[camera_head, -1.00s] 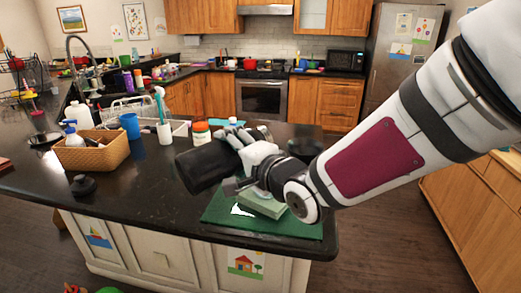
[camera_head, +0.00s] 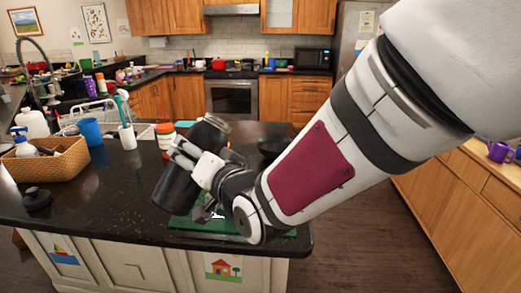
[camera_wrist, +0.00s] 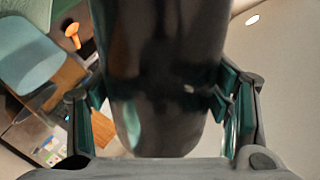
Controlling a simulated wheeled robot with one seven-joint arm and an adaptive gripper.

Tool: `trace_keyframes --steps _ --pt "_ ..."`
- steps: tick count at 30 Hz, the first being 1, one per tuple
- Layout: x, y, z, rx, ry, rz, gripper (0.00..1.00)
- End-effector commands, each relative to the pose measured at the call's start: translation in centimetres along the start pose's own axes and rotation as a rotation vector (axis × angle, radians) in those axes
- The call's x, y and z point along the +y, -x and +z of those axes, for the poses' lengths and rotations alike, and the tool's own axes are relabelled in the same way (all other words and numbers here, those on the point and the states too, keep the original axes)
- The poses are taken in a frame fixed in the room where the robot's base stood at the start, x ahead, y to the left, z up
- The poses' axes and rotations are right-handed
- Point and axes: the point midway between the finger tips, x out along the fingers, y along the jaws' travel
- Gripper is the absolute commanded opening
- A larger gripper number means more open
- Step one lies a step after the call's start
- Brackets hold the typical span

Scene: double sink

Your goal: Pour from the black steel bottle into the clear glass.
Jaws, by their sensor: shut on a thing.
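The black steel bottle (camera_head: 176,184) is held above the counter, tilted, with its metal-rimmed mouth (camera_head: 216,123) up to the right and its base low to the left. My gripper (camera_head: 190,178) is shut on the bottle's body. In the wrist view the bottle (camera_wrist: 160,75) fills the middle between the two fingers. I cannot make out the clear glass in either view; the arm and bottle cover part of the counter.
A black lid (camera_head: 37,198) lies on the counter (camera_head: 105,200) at left. Behind the bottle stand an orange-and-white jar (camera_head: 165,139), a white cup (camera_head: 127,138) and a blue cup (camera_head: 90,132). A basket (camera_head: 48,163) is farther left. A green mat (camera_head: 184,226) lies below.

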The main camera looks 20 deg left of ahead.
Motion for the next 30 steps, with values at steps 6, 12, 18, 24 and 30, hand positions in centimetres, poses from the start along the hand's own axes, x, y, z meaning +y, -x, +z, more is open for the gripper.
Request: trace_keyframes --steps 6,12,18,24,30 --pt "-0.8 0.1 -0.8 0.024 0.099 -0.004 0.1" --pt "-1.9 0.3 -1.8 0.054 0.243 -0.004 0.1" --pt "-2.7 0.5 -2.8 0.085 0.399 -0.003 0.1" --pt "-3.1 0.6 -3.3 0.1 0.475 -0.003 0.1" --pt "-4.4 0.8 -4.6 0.139 0.66 -0.003 0.1"
